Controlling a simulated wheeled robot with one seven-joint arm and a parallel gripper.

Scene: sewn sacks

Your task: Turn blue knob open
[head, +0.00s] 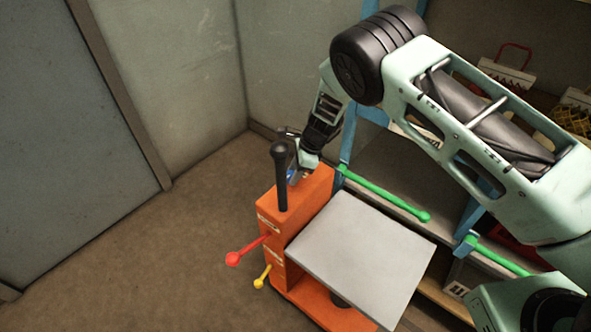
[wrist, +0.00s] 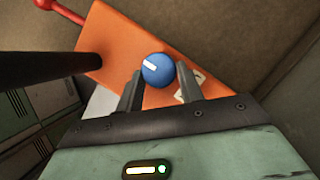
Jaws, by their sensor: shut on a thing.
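The blue knob (wrist: 157,70) sits on top of the orange housing (wrist: 118,40) and shows a white mark on its face in the wrist view. My gripper (wrist: 158,80) has its two fingers on either side of the knob and is shut on it. In the head view my gripper (head: 297,172) reaches down to the top of the orange housing (head: 318,190). There the knob (head: 291,174) is mostly hidden, with only a bit of blue showing.
A black upright lever (head: 281,175) stands close beside the gripper. A red lever (head: 245,250) and a yellow lever (head: 262,276) stick out of the housing's side. A grey platform (head: 360,255) lies right of it. Shelving with green bars (head: 385,194) stands behind; floor at left is clear.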

